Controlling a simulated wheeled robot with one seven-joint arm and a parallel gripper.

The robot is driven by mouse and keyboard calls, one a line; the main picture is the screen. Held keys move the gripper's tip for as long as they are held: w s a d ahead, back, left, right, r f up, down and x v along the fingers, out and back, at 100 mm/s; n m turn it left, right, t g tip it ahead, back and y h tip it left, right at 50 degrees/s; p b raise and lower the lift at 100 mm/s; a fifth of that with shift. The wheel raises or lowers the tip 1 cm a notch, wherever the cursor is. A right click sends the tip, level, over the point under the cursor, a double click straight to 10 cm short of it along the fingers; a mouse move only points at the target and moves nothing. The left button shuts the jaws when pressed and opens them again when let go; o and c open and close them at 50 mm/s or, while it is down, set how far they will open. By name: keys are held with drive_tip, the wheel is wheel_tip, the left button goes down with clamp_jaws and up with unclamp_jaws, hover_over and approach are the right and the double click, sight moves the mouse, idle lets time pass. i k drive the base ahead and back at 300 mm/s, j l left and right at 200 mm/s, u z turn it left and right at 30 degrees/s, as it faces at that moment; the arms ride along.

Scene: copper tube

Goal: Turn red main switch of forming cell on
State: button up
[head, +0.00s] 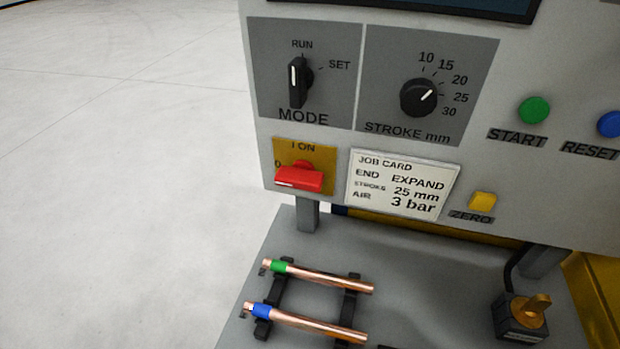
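The red main switch (300,178) sits on a yellow plate (322,155) at the lower left of the grey control panel. Its handle lies roughly horizontal, with a white mark at its left end, toward the "0" label. The "I ON" label is above the handle. My gripper is not in view.
The panel also carries a black MODE knob (298,82), a STROKE knob (418,97), a green START button (534,110), a blue RESET button (611,124) and a yellow ZERO button (482,201). A job card (402,185) is right of the switch. Copper tubes (325,279) lie on a rack below.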

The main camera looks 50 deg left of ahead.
sight(302, 176)
drive_tip(key=u, duration=1.75)
drive_tip(key=k+j+z, duration=0.2)
drive_tip(key=j, duration=0.25)
drive_tip(key=k+j+z, duration=0.25)
drive_tip(key=j, duration=0.2)
drive_tip(key=k+j+z, duration=0.2)
drive_tip(key=j, duration=0.2)
